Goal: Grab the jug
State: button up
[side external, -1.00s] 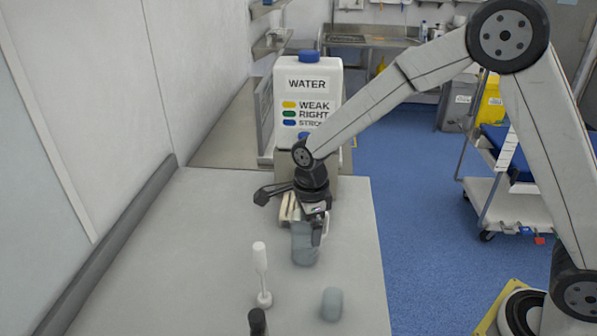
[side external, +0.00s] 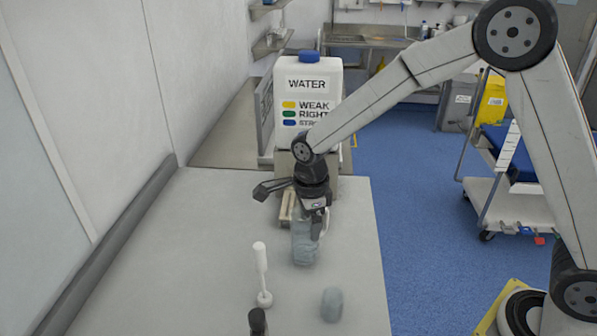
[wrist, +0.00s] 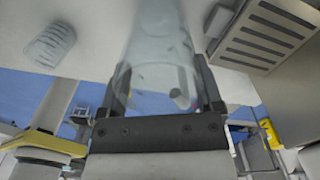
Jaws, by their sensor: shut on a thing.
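The jug (side external: 304,249) is a clear, bluish-grey vessel near the right edge of the grey table (side external: 190,260). My gripper (side external: 314,215) points down at its upper part and is shut on it. In the wrist view the jug (wrist: 158,55) fills the space between the two dark fingers of my gripper (wrist: 163,92). I cannot tell whether the jug's base touches the table.
A white WATER container (side external: 308,100) stands behind my gripper. A slatted beige block (side external: 287,210) is close behind the jug. A white stirrer-like item (side external: 261,270), a grey-green cup-like item (side external: 331,304) and a dark-topped item (side external: 257,320) stand in front. The table's left is clear.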

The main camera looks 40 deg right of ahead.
jog(key=s+d+r, duration=0.2)
jog(key=s+r, duration=1)
jog(key=s, duration=0.1)
jog(key=shift+s+d, duration=0.2)
jog(key=shift+s, duration=0.15)
dwell(0.9)
